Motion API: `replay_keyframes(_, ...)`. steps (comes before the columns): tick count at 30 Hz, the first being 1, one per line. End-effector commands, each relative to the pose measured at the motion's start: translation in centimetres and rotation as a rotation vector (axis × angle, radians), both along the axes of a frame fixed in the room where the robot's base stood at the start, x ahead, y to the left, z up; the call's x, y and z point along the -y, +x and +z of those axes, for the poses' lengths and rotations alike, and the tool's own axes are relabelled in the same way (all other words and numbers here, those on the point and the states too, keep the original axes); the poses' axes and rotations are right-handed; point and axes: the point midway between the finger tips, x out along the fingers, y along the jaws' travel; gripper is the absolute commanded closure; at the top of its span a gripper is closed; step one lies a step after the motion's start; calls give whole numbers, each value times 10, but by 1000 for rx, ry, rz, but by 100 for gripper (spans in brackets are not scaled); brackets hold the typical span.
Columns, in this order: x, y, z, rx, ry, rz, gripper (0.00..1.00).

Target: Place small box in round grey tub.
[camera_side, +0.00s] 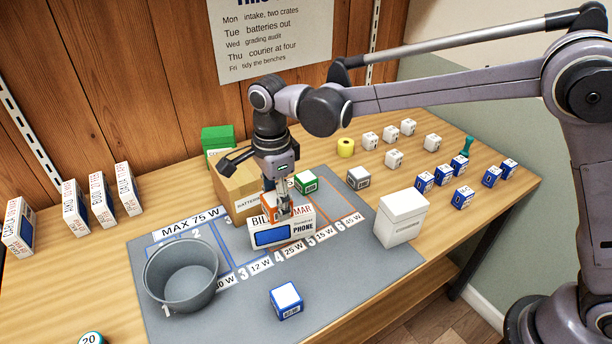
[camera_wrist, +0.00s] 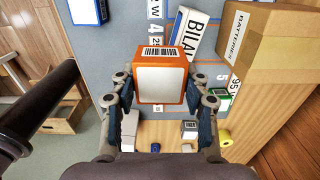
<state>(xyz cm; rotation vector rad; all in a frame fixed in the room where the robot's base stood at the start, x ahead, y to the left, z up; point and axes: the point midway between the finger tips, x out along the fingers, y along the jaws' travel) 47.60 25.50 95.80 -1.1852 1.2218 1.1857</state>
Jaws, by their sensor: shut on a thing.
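A small orange box with a white face and a barcode (camera_wrist: 162,84) is between the two fingers of my gripper (camera_wrist: 163,92) in the wrist view. My gripper is shut on it. In the side view my gripper (camera_side: 283,208) is above the middle of the grey mat, behind a phone box, and only some orange of the held box (camera_side: 268,202) shows. The round grey tub (camera_side: 183,290) stands on the mat's front left, apart from my gripper and to its left. It looks empty. The tub is not seen in the wrist view.
The white-and-blue phone box (camera_side: 272,237) stands close in front of my gripper. A cardboard batteries box (camera_side: 236,184) is behind it. A lidded white box (camera_side: 401,218) stands right. A blue-and-white box (camera_side: 286,301) lies in front. Several small boxes fill the right side.

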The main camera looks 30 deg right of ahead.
Motion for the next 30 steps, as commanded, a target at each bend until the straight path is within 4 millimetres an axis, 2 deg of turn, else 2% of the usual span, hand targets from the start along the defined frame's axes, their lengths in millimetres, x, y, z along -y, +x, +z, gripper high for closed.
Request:
replay_keyframes(1,-15,9,3,0,0,8,86)
replay_keyframes(6,-49,28,11,0,1,24,86)
replay_keyframes(14,-74,36,13,0,1,33,86)
replay_keyframes(30,-168,18,-45,0,1,34,86)
